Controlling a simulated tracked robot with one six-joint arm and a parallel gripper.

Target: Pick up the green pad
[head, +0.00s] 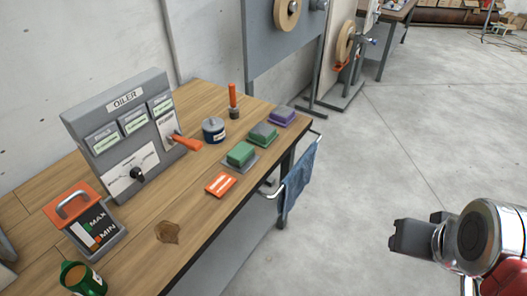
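A bright green pad (240,153) lies on a thin grey plate near the right edge of the wooden workbench (140,240). Just behind it is a second block (262,134), grey-green on top with green sides. My gripper (408,238) is at the lower right, a dark grey part at the end of my arm. It is over the floor, well to the right of the bench and apart from the pads. Its fingertips are not clear, so I cannot tell whether it is open.
A purple block (283,117) is farthest back in the row. An orange card (220,184), a blue tin (213,130) and a grey oiler box (125,130) are nearby. A blue cloth (298,180) hangs from the bench-end rail. The floor between bench and arm is clear.

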